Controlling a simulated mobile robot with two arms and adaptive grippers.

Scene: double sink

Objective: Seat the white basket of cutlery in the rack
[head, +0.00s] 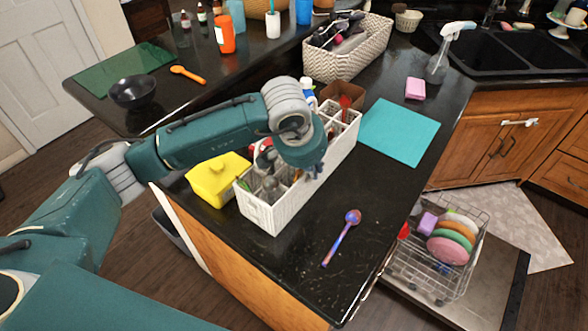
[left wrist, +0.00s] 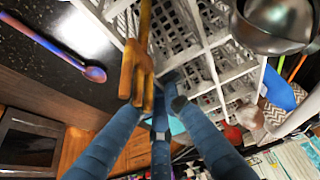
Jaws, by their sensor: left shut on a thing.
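The white basket of cutlery (head: 285,212) is at the counter's near end in the head view, upright, with utensils standing in its compartments. In the left wrist view its white lattice wall and dividers (left wrist: 213,42) fill the upper middle, beside a wooden fork (left wrist: 138,72) and a metal ladle (left wrist: 276,22). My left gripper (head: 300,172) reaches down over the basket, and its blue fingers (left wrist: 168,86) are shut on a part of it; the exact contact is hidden. The wire rack (head: 410,262) stands low at the lower right, holding plates, a purple item and a red item.
A yellow container (head: 217,180) sits left of the basket. A purple spoon (head: 342,238) lies to its right, near the counter edge. A teal mat (head: 400,130), pink sponge (head: 415,88) and wicker basket (head: 348,60) are farther back. The counter around the spoon is mostly clear.

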